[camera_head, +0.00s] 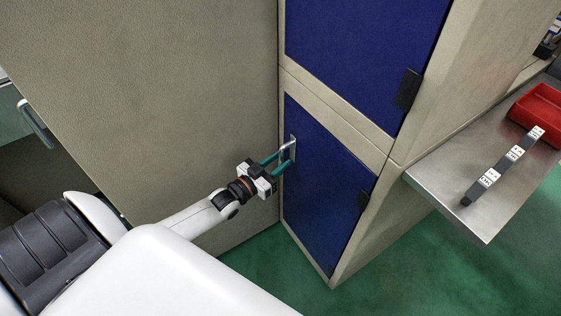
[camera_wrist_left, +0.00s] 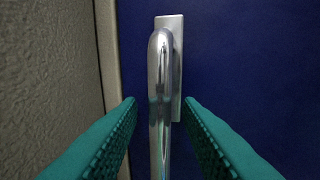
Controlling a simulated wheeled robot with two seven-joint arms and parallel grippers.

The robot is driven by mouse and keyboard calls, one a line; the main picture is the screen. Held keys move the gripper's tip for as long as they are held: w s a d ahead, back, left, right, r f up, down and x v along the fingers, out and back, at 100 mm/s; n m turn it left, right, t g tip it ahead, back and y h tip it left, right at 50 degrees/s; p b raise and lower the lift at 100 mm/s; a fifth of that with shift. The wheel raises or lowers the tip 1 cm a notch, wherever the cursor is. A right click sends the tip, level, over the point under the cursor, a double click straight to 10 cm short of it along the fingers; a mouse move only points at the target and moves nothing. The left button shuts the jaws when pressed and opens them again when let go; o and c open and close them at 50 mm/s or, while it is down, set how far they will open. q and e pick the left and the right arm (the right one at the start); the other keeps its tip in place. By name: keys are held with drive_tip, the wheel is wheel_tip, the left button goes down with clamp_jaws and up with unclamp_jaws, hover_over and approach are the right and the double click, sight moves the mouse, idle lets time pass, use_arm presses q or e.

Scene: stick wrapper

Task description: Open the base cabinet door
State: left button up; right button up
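The blue base cabinet door (camera_head: 325,190) is shut, set in a beige frame below another blue door. Its metal handle (camera_head: 289,147) is near the door's left edge, and black hinges show on its right side. My left gripper (camera_head: 279,162) is at the handle with its teal fingers apart. In the left wrist view the handle (camera_wrist_left: 160,90) stands between the open fingers (camera_wrist_left: 160,125), with a gap visible on each side. The handle's lower end is cut off by that view's bottom edge. My right gripper is not in view.
A large beige panel (camera_head: 150,90) stands close to the left of the door. A metal shelf (camera_head: 455,185) sticks out at the right, with a red bin (camera_head: 540,105) on it. Green floor (camera_head: 400,270) in front of the cabinet is clear.

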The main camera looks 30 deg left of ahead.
use_arm(q)
drive_tip(key=shift+w+d, duration=0.15)
drive_tip(key=shift+w, duration=0.45)
clamp_jaws()
drive_tip(key=shift+s, duration=0.1)
